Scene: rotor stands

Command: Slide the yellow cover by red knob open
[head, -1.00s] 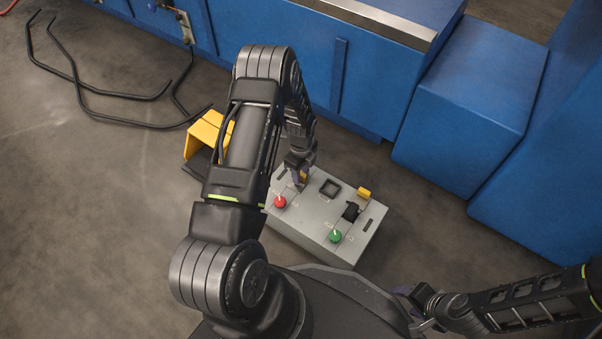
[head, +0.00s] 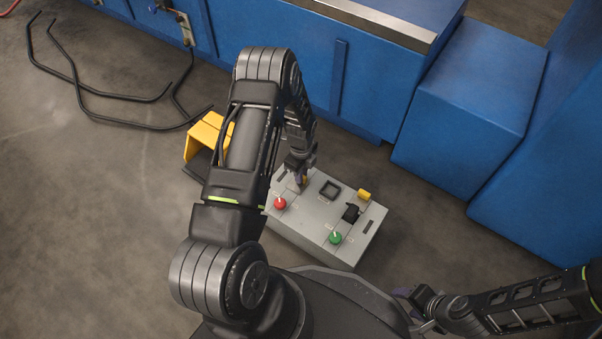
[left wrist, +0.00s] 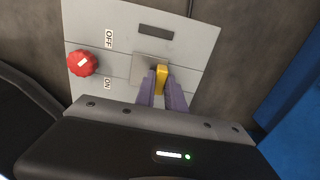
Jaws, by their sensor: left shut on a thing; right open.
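The grey control box (head: 325,222) stands on the floor in front of me. The red knob (head: 280,203) is on its left part; it also shows in the left wrist view (left wrist: 82,62), between OFF and ON labels. Beside that knob, my left gripper (head: 301,183) is shut on the small yellow cover (left wrist: 161,76), which sits over a grey metal plate (left wrist: 143,68). In the head view the fingers mostly hide this cover. My right gripper (head: 412,301) is open and empty, low at the right, away from the box.
The box also carries a green knob (head: 335,237), a black switch (head: 351,212), a second yellow piece (head: 364,195) and a black square frame (head: 330,190). Blue cabinets (head: 460,110) stand behind. A yellow stand (head: 205,135) and black bent rods (head: 110,97) are at left.

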